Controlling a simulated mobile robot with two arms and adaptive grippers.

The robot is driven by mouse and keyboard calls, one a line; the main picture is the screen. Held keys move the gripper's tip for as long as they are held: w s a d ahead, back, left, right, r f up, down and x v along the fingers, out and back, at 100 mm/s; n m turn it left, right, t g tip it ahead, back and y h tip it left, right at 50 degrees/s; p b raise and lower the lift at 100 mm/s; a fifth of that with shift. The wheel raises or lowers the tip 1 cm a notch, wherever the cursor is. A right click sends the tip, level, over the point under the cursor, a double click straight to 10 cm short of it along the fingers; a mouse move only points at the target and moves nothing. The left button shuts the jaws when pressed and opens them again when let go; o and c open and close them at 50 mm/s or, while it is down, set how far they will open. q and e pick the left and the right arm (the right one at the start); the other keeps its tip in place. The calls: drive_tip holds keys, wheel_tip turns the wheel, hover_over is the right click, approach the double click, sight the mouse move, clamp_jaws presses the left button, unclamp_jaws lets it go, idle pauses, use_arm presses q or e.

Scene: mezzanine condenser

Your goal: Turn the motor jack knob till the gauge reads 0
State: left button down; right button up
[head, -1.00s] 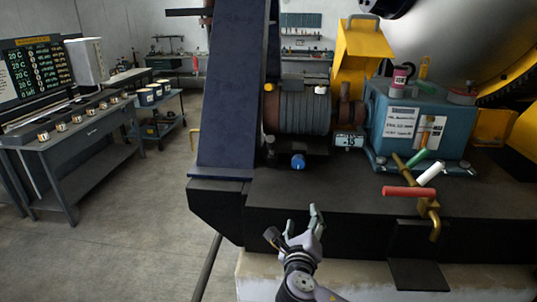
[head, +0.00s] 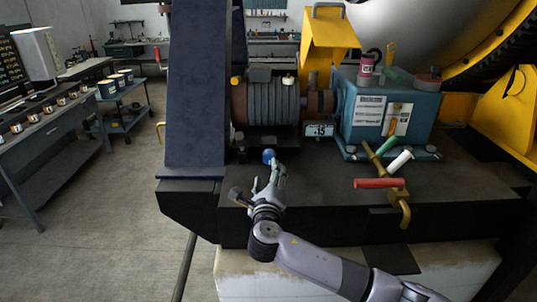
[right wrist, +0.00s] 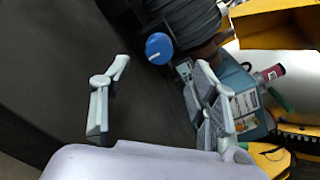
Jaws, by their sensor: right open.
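The blue motor jack knob (head: 269,156) sits low on the front of the ribbed grey motor (head: 268,104). In the right wrist view the round knob (right wrist: 159,48) has a pale mark on its face. The small gauge (head: 319,130) stands right of the knob; its digits look like 35, perhaps with a minus sign, too small to be sure. My right gripper (head: 262,182) is open and empty, just in front of and below the knob. In the right wrist view the knob lies just beyond the gap between the open fingers (right wrist: 163,75), seemingly untouched. My left gripper is out of view.
A blue gearbox (head: 385,108) stands right of the motor. A tall dark-blue beam (head: 195,100) rises to the left. The base top around the knob is mostly clear.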

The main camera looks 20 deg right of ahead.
sight(269, 160)
drive_tip(key=p+x, duration=0.1)
drive_tip(key=x, duration=0.7)
drive_tip(key=shift+w+d+p, duration=0.15)
drive_tip(key=shift+w+p, duration=0.15)
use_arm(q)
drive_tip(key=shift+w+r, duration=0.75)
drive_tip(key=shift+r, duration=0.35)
use_arm(e)
drive_tip(key=shift+w+d+f, duration=0.15)
drive_tip(key=shift+w+d, duration=0.05)
drive_tip(key=shift+w, duration=0.4)
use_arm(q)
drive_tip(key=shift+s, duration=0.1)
use_arm(e)
drive_tip(key=shift+s, duration=0.1)
drive_tip(key=c, duration=1.2)
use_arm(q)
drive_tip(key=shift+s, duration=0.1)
use_arm(e)
drive_tip(key=shift+o, duration=0.2)
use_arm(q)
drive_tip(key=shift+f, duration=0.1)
use_arm(e)
drive_tip(key=shift+m, duration=0.4)
